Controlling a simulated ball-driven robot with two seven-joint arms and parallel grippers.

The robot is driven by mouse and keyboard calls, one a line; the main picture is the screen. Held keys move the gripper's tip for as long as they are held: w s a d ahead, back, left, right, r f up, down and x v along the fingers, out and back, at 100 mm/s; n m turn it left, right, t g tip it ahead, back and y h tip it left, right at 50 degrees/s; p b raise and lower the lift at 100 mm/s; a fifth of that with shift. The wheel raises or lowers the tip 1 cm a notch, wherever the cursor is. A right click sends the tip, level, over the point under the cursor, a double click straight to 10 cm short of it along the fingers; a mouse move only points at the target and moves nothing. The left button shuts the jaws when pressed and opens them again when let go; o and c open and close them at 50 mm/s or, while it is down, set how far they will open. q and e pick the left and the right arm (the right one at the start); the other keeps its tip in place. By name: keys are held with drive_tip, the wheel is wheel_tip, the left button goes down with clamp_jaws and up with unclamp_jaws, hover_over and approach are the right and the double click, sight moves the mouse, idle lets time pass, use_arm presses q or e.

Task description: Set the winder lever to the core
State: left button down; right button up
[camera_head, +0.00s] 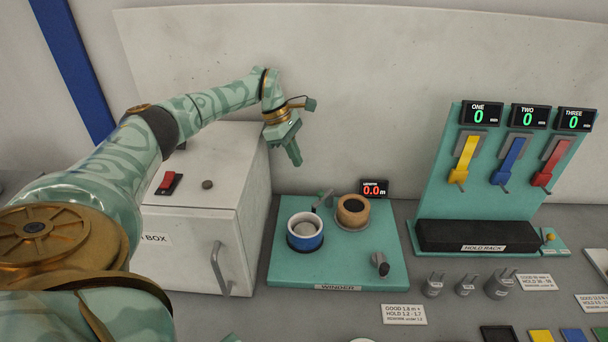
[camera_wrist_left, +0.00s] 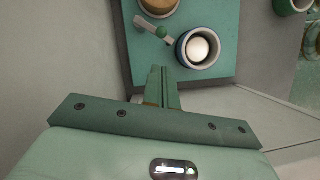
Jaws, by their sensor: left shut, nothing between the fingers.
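The winder (camera_head: 345,272) is a teal board holding a blue-rimmed spool (camera_head: 305,240) with a pale centre and a tan core (camera_head: 352,211) with a dark top. The winder lever (camera_head: 323,200) is a short arm between and behind them. My right gripper is out of view.
A white box (camera_head: 190,245) with a red switch (camera_head: 168,183) and handle stands left of the winder. A crank (camera_head: 380,264) sits at the board's front right. A small display (camera_head: 374,188) reads 0.0 m. A teal rack (camera_head: 440,185) with three coloured levers stands at right.

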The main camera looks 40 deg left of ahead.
use_arm(q)
approach(323, 200)
wheel_tip(323, 200, down, 4)
drive_tip(key=shift+s+a+f+b, duration=0.15)
drive_tip(key=shift+s+f+b, duration=0.15)
drive_tip(key=shift+f+b, duration=0.1)
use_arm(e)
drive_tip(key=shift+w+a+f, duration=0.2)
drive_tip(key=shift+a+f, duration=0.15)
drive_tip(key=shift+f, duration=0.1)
use_arm(q)
drive_tip(key=shift+r, duration=0.1)
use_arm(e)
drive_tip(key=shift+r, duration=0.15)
use_arm(q)
drive_tip(key=shift+s+d+n+p, duration=0.1)
drive_tip(key=shift+d+n+p, duration=0.1)
drive_tip(key=shift+n+p, duration=0.3)
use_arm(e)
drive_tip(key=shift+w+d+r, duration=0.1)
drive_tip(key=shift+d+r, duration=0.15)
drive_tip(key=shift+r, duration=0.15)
